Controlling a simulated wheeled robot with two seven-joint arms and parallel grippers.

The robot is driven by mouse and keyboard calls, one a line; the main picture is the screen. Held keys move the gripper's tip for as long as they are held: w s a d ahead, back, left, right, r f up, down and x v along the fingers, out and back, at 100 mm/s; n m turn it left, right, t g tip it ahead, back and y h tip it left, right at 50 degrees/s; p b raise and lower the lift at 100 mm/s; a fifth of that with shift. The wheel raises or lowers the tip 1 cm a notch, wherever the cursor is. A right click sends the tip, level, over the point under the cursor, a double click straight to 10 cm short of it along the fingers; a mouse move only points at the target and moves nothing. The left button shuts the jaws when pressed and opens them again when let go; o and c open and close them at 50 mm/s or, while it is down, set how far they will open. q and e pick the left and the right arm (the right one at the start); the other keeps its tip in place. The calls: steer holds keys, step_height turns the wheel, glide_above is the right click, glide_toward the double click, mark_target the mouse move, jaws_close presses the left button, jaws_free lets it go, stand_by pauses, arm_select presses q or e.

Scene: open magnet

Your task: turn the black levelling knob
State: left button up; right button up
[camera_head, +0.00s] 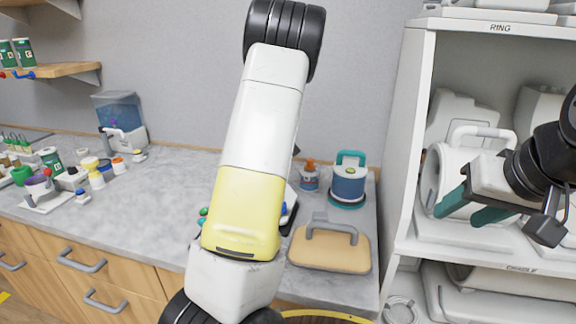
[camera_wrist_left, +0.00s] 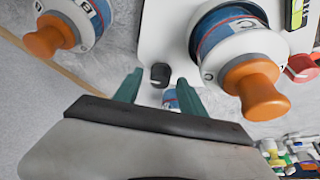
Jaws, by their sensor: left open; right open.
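The black levelling knob (camera_wrist_left: 160,74) is a small dark knob with a light mark, on a white panel (camera_wrist_left: 165,25) in the left wrist view. My left gripper (camera_wrist_left: 158,92) is open, with its teal fingers on either side of the knob's position in the picture. I cannot tell whether they touch it. In the head view I cannot see the knob or the left gripper; my large white and yellow arm covers that part of the counter. My right gripper (camera_head: 472,206) is open and empty in front of the shelf at the right.
A blue and white device with an orange knob (camera_wrist_left: 255,85) stands close beside the left gripper; a similar one (camera_wrist_left: 58,35) is at upper left. A tan board with a grey handle (camera_head: 330,252) lies on the counter (camera_head: 105,210). White appliances fill the shelf (camera_head: 400,170).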

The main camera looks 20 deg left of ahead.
arm_select(q)
steer(key=v, duration=0.7)
steer(key=shift+r, duration=0.35)
steer(key=shift+s, duration=0.2)
